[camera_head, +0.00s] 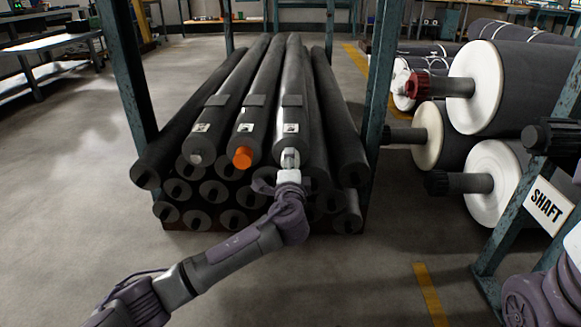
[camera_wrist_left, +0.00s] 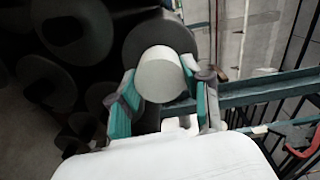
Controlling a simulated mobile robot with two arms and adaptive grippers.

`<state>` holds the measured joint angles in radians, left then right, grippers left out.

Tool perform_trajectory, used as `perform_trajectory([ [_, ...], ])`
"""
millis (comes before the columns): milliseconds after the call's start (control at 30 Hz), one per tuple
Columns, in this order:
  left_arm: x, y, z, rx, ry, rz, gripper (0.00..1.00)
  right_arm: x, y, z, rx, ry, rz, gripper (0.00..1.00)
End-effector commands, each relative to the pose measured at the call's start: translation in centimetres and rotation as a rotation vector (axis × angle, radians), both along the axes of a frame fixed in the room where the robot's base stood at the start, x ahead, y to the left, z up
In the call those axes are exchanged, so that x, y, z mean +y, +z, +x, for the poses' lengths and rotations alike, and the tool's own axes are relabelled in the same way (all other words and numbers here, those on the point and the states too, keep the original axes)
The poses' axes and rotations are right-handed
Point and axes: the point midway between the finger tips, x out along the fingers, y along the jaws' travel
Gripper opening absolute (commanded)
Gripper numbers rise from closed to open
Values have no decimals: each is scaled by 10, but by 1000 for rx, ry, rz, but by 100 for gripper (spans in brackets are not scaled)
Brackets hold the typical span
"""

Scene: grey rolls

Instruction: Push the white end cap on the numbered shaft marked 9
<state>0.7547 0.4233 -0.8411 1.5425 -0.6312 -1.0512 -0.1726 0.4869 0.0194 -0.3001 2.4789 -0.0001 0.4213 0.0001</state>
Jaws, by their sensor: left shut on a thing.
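My left gripper (camera_head: 289,162) is at the front end of the right-hand labelled shaft (camera_head: 291,90) on top of the stack. In the left wrist view, its teal-padded fingers (camera_wrist_left: 162,100) are shut on the white end cap (camera_wrist_left: 160,76), one on each side. The cap's round face points at the camera, with the dark round end of a roll (camera_wrist_left: 150,35) behind it. I cannot tell whether the cap touches the shaft or sits on it. The shaft's white label (camera_head: 290,127) is too small to read. My right gripper is not in view.
More dark rolls lie below, between teal rack posts (camera_head: 128,70). Large rolls with white ends (camera_head: 487,88) and a SHAFT sign (camera_head: 548,206) are on the right.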

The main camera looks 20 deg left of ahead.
Motion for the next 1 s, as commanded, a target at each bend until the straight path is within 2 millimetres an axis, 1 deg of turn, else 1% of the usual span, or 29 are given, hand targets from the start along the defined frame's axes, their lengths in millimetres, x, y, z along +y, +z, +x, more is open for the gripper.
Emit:
perform_trajectory([
  [433,4,0,13,0,0,-1,25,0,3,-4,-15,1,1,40],
  [467,4,0,13,0,0,-1,50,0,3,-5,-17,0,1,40],
  [600,4,0,12,0,0,0,73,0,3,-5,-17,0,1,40],
  [633,4,0,12,0,0,0,78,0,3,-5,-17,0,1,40],
  [900,4,0,12,1,0,0,78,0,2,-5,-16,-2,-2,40],
  [1000,2,0,9,1,-1,0,78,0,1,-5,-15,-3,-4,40],
])
